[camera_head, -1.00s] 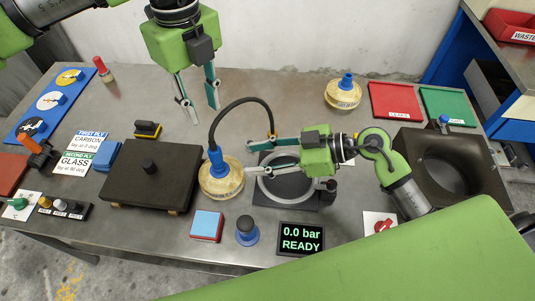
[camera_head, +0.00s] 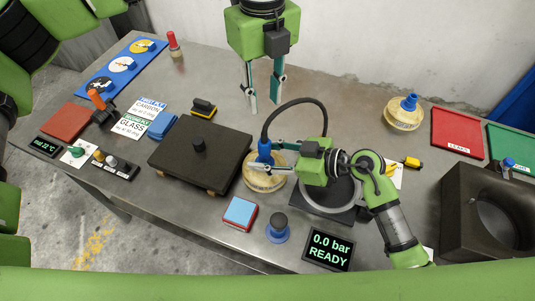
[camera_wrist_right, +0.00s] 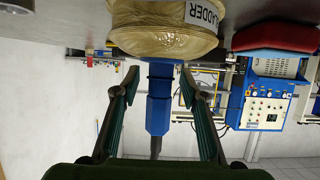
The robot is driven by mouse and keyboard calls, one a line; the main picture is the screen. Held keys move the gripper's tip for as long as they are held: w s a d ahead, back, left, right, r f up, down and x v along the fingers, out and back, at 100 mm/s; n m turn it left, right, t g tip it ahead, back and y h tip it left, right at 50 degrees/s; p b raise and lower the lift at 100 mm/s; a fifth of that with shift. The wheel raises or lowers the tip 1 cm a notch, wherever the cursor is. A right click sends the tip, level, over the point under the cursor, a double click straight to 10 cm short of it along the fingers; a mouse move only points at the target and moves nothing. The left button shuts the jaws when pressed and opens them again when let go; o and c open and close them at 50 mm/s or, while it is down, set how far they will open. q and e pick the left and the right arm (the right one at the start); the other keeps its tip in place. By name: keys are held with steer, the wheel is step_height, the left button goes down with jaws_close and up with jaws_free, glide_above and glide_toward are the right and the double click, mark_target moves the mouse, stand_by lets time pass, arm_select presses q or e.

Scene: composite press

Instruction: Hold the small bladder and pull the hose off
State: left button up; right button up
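The small bladder (camera_head: 262,181), round and pale yellow, sits on the table beside the dark plate. Its blue fitting (camera_head: 264,147) stands on top, and the black hose (camera_head: 294,102) arcs from it to the right; its far end is hidden behind my right gripper. My right gripper (camera_head: 262,155) reaches in from the right, its fingers on either side of the blue fitting. In the right wrist view the bladder (camera_wrist_right: 163,32) and fitting (camera_wrist_right: 159,100) show between the open fingers (camera_wrist_right: 159,78), with gaps. My left gripper (camera_head: 263,106) hangs open and empty above and behind the bladder.
A dark plate with a knob (camera_head: 190,157) lies left of the bladder. A round ring fixture (camera_head: 330,205) is under my right gripper. A pressure display (camera_head: 328,249) reads 0.0 bar READY. Another bladder (camera_head: 403,115) stands at the back right, near red (camera_head: 457,134) and green trays.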

jaws_close()
jaws_free()
steer(key=v, duration=1)
steer(key=shift+s+d+r, duration=0.15)
steer(key=shift+d, duration=0.15)
steer(key=shift+s+d+r, duration=0.2)
steer(key=shift+d+r, duration=0.1)
steer(key=shift+d, duration=0.2)
